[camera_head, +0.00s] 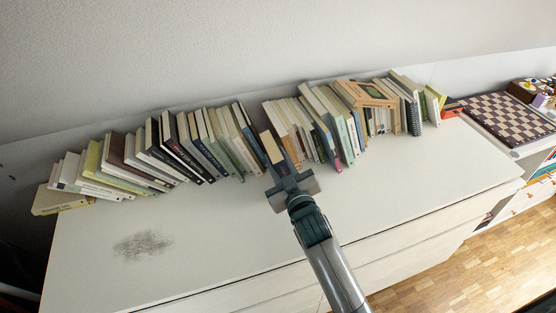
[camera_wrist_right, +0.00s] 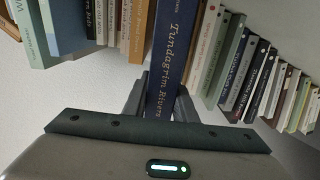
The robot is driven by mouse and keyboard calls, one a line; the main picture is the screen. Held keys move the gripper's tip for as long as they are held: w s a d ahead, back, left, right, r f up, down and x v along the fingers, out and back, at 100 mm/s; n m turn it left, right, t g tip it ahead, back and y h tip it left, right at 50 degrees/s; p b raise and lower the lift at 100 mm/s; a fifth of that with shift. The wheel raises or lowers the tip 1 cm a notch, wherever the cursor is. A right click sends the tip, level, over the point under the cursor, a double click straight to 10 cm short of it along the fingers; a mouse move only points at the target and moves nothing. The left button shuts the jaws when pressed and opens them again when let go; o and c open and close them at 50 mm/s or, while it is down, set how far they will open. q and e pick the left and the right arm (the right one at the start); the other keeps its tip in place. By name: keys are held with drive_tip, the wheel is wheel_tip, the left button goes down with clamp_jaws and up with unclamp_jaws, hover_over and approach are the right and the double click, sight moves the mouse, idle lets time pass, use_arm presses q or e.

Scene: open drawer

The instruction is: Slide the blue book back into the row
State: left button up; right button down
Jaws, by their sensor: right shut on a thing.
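The blue book (camera_wrist_right: 174,45) stands spine toward me in the right wrist view, with "Tundagrim Rivers" lettered on its spine. My right gripper (camera_wrist_right: 162,92) is shut on the lower part of this book, one finger on each side. In the head view the right gripper (camera_head: 281,168) is at the front of the row, at the gap between the left and right runs of books. The book in it is partly hidden there by the gripper. My left gripper is not in view.
Leaning books (camera_head: 185,150) fill the left run, and more books (camera_head: 325,125) stand to the right. The white cabinet top (camera_head: 200,240) is clear in front, with a grey smudge (camera_head: 142,245). A checkered board (camera_head: 505,117) lies at the far right.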

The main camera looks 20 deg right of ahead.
drive_tip(key=shift+w+r, duration=0.1)
drive_tip(key=shift+w, duration=0.05)
drive_tip(key=shift+w+a, duration=0.1)
drive_tip(key=shift+w, duration=2.25)
